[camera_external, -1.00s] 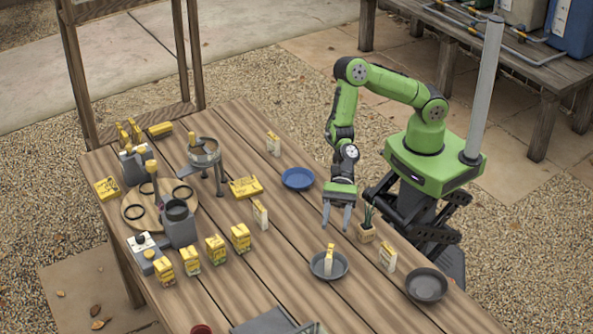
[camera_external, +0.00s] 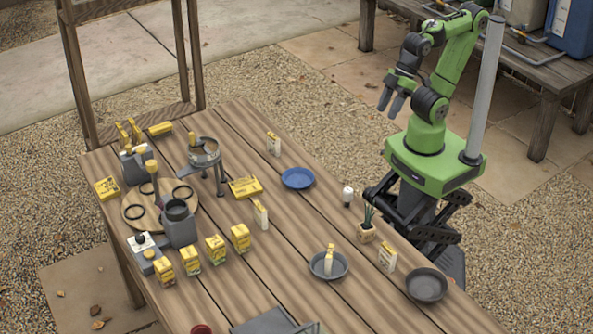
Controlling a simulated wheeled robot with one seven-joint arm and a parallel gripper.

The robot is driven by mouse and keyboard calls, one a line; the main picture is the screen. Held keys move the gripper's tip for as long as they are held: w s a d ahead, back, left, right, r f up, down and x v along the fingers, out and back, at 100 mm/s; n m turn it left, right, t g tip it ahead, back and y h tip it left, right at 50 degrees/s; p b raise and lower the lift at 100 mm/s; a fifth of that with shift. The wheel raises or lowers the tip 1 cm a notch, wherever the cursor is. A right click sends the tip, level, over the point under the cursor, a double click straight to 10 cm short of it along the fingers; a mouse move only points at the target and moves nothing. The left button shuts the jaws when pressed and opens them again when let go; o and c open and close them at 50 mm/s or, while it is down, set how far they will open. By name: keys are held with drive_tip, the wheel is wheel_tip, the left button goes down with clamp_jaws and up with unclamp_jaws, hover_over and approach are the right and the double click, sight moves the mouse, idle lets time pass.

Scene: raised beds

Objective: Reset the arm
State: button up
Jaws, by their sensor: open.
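My gripper (camera_external: 391,101) is at the end of my green arm, raised and folded back close to my base. It is open and empty, and it hangs in the air beyond the right edge of the wooden table (camera_external: 300,225). It touches nothing that I can see.
Near me on the table stand a small white-topped item (camera_external: 347,196), a potted plant (camera_external: 366,232), a blue plate (camera_external: 297,178) and grey bowls, one (camera_external: 328,264) holding a packet. Several yellow boxes and a round wooden board (camera_external: 135,213) are at the left. A bench (camera_external: 520,65) stands behind my arm.

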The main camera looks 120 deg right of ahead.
drive_tip(key=shift+n, duration=0.8)
drive_tip(key=s, duration=0.2)
drive_tip(key=s+d, duration=0.1)
drive_tip(key=s, duration=0.1)
drive_tip(key=shift+d, duration=0.2)
